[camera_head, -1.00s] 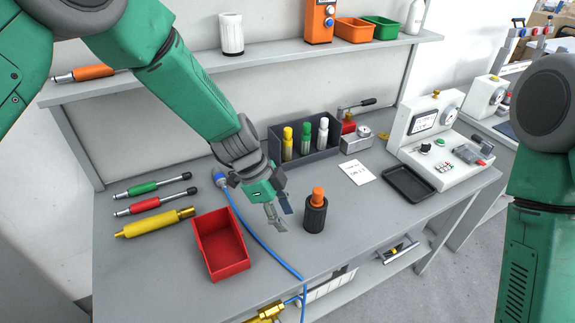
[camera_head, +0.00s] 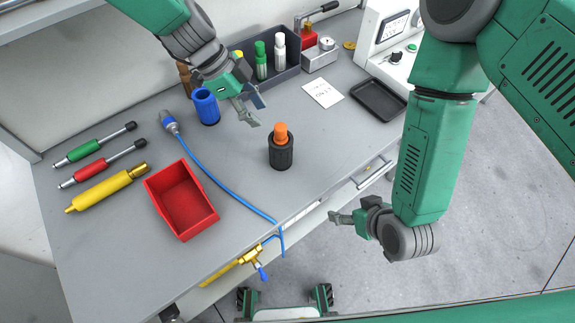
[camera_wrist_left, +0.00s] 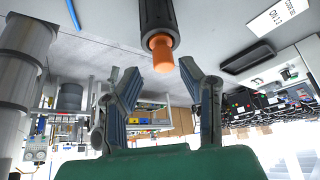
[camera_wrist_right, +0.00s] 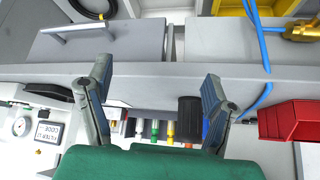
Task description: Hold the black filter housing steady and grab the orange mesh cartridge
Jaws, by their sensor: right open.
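The black filter housing (camera_head: 281,157) stands upright on the grey workbench, with the orange mesh cartridge (camera_head: 281,133) sticking out of its top. My left gripper (camera_head: 255,109) is open and empty, up and to the left of the housing, not touching it. In the left wrist view the cartridge (camera_wrist_left: 162,52) and housing (camera_wrist_left: 156,15) show beyond the spread fingers. My right gripper (camera_head: 340,217) is open and empty, out past the bench's front edge, to the lower right of the housing. The right wrist view shows the housing (camera_wrist_right: 188,105) beyond the fingers.
A red bin (camera_head: 181,200) sits left of the housing, with a blue hose (camera_head: 215,180) running between them. A dark rack (camera_head: 268,78) with bottles, a white card (camera_head: 323,92) and a black tray (camera_head: 378,98) lie behind. The bench around the housing is clear.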

